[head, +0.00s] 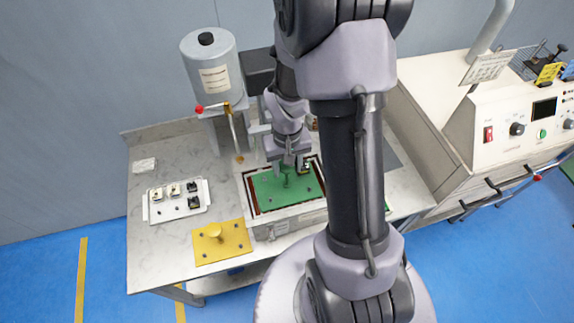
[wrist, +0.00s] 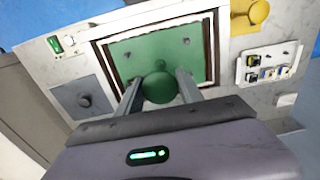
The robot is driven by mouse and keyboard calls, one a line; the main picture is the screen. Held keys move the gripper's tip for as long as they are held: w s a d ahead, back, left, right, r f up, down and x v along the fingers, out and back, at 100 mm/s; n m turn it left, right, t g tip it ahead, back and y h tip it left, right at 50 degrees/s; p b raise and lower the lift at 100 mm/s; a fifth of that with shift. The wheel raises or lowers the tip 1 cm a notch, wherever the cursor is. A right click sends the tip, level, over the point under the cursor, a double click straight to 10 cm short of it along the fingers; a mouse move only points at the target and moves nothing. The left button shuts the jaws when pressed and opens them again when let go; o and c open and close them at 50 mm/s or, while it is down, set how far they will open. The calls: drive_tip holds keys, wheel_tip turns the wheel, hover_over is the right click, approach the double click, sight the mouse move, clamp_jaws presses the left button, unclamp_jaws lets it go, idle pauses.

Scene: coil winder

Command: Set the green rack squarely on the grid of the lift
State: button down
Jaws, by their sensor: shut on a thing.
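The green rack (head: 268,193) is a flat green plate with a knob in its middle. It lies over the opening of the lift (head: 288,224), a pale box with a dark inner edge. My gripper (head: 289,165) is above the rack and shut on its knob. In the wrist view the green rack (wrist: 200,45) shows between my fingers (wrist: 159,82), with the round knob between them. Dark strips show along the rack's sides inside the frame. The grid is hidden under the rack. I cannot tell whether the rack rests on it or hangs just above.
A yellow plate with a knob (head: 222,243) lies left of the lift, near the table front. A white tray (head: 178,208) of small parts is behind it. A grey cylinder (head: 210,70) stands behind. A grey plate (wrist: 80,97) shows in the wrist view. A control console (head: 500,120) stands right.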

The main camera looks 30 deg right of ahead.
drive_tip(key=c, duration=0.7)
unclamp_jaws()
wheel_tip(320, 180, up, 17)
drive_tip(key=p, duration=0.4)
drive_tip(key=shift+r, duration=0.2)
